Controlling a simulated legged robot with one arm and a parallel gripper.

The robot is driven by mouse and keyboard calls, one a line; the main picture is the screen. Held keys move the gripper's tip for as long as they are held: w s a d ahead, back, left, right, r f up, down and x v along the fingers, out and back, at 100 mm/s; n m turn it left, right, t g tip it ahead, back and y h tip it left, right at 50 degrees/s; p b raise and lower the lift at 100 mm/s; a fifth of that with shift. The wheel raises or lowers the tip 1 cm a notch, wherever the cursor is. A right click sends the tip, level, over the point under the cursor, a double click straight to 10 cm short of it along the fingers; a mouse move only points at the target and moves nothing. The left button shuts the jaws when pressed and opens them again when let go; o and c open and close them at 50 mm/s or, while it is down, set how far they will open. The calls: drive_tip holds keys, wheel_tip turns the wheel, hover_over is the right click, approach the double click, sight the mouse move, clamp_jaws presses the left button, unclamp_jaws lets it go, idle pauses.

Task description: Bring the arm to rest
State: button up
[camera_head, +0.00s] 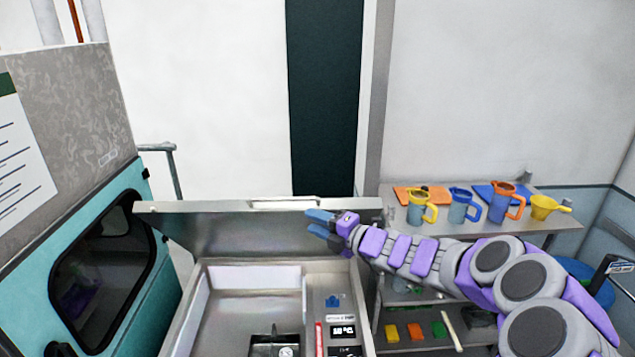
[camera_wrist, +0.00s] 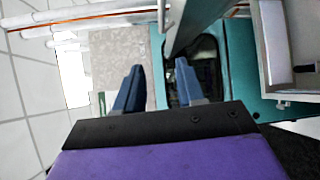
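My arm, purple and grey, reaches in from the lower right in the head view. My gripper (camera_head: 320,222) is at its end, in front of the raised metal lid of an open box. The wrist view shows my gripper (camera_wrist: 158,85) with its two blue fingers apart and nothing between them. Beyond the fingers in that view are a grey patterned panel and a teal cabinet. The arm is stretched out to the left, above the right side of the open box.
The open metal box (camera_head: 190,325) has its lid (camera_head: 225,232) raised. A teal cabinet (camera_head: 135,290) stands at left. A shelf at right holds a yellow-handled jug (camera_head: 415,212), a blue jug (camera_head: 460,212), an orange-handled jug (camera_head: 500,208) and a yellow scoop (camera_head: 543,208).

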drive_tip(key=s+a+f+n+g+y+b, duration=0.25)
drive_tip(key=s+a+n+g+b, duration=0.5)
drive_tip(key=s+n, duration=0.65)
drive_tip(key=s+a+f+n+g+h+b, duration=0.1)
drive_tip(key=s+f+n+h+b, duration=0.1)
drive_tip(key=s+f+n, duration=0.35)
drive_tip(key=s+a+f+n+g+h+b, duration=0.2)
drive_tip(key=s+f+n, duration=0.1)
drive_tip(key=s+n, duration=0.4)
drive_tip(key=s+d+f+n+g+h+b, duration=0.2)
drive_tip(key=s+d+f+n+h+b, duration=0.8)
drive_tip(key=s+d+f+n, duration=0.6)
drive_tip(key=s+d+f+h, duration=0.1)
drive_tip(key=s+d+f, duration=0.3)
drive_tip(key=s+d, duration=0.2)
drive_tip(key=shift+s+h+b, duration=0.25)
drive_tip(key=shift+h+b, duration=0.1)
drive_tip(key=shift+b, duration=0.05)
drive_tip(key=shift+a, duration=0.1)
